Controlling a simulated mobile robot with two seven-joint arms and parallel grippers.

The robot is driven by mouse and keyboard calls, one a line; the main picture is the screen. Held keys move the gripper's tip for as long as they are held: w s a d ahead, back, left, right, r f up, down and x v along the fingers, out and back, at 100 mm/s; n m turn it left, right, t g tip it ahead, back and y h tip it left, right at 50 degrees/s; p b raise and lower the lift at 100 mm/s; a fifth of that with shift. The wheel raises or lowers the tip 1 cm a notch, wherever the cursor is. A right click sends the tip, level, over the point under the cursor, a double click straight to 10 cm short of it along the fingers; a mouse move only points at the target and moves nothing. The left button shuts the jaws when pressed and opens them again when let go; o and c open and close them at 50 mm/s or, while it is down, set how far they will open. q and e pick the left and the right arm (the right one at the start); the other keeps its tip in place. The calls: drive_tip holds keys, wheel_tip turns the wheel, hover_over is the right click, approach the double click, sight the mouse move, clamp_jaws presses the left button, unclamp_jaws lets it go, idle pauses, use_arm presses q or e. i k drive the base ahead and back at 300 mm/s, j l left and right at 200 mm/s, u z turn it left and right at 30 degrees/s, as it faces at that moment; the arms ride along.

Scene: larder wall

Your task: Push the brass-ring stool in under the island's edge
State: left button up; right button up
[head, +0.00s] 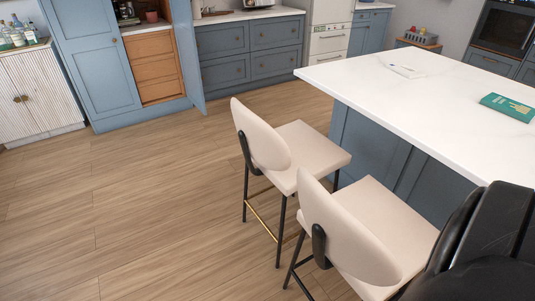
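The brass-ring stool (314,147) is the farther of two cream stools, with a rounded back, black legs and a brass foot bar (262,218) low between the legs. It stands upright on the wood floor, its back to the left and its seat towards the island (410,75). Its whole seat top shows, outside the white counter's edge in the picture, except where the nearer stool's back may cover a corner. Part of its lower frame is hidden behind the nearer stool. Neither gripper is in view; a black part of my own body fills the lower right corner.
The nearer cream stool (345,238) stands close beside it, with a dark foot bar. The island top holds a green book (508,107) and a small white item (403,70). The floor (130,220) left of the stools is clear. Blue cabinets line the back, one open.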

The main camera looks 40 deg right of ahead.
sight(278, 154)
drive_tip(key=i+z, duration=0.4)
drive_tip(key=i+j+z, duration=0.1)
drive_tip(key=i+z, duration=0.2)
drive_tip(key=z, duration=0.15)
drive_tip(key=i+j+z, duration=0.25)
drive_tip(key=z, duration=0.15)
drive_tip(key=i+j+z, duration=0.3)
drive_tip(key=z, duration=0.15)
